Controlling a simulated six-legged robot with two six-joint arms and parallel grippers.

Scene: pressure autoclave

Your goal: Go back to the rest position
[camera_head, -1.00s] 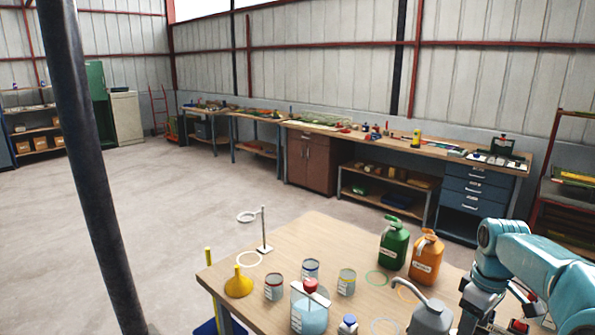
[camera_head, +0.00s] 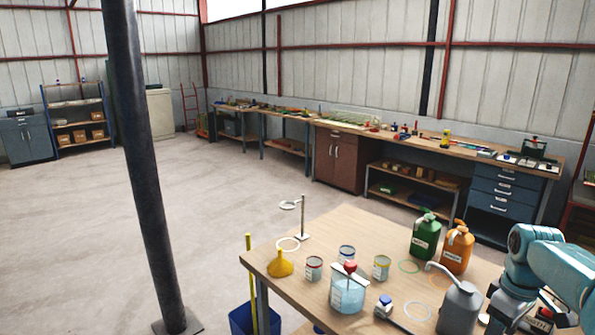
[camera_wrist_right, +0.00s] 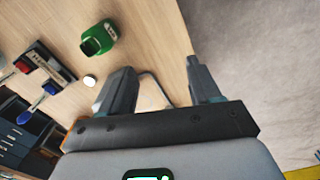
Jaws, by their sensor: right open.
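My right arm (camera_head: 545,265) comes in at the lower right of the head view, beside the right end of the wooden table (camera_head: 330,235). Its gripper is not clear there. In the right wrist view my right gripper (camera_wrist_right: 158,75) has its two fingers well apart, with nothing held between them. A thin grey curved outline shows between the fingers, and I cannot tell what it is. My left arm and gripper are not in view.
The table bears a yellow funnel (camera_head: 280,264), several tins, a blue-filled jar (camera_head: 347,294), a green jug (camera_head: 425,237), an orange jug (camera_head: 457,250) and a grey can (camera_head: 459,308). A dark pole (camera_head: 150,180) stands left.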

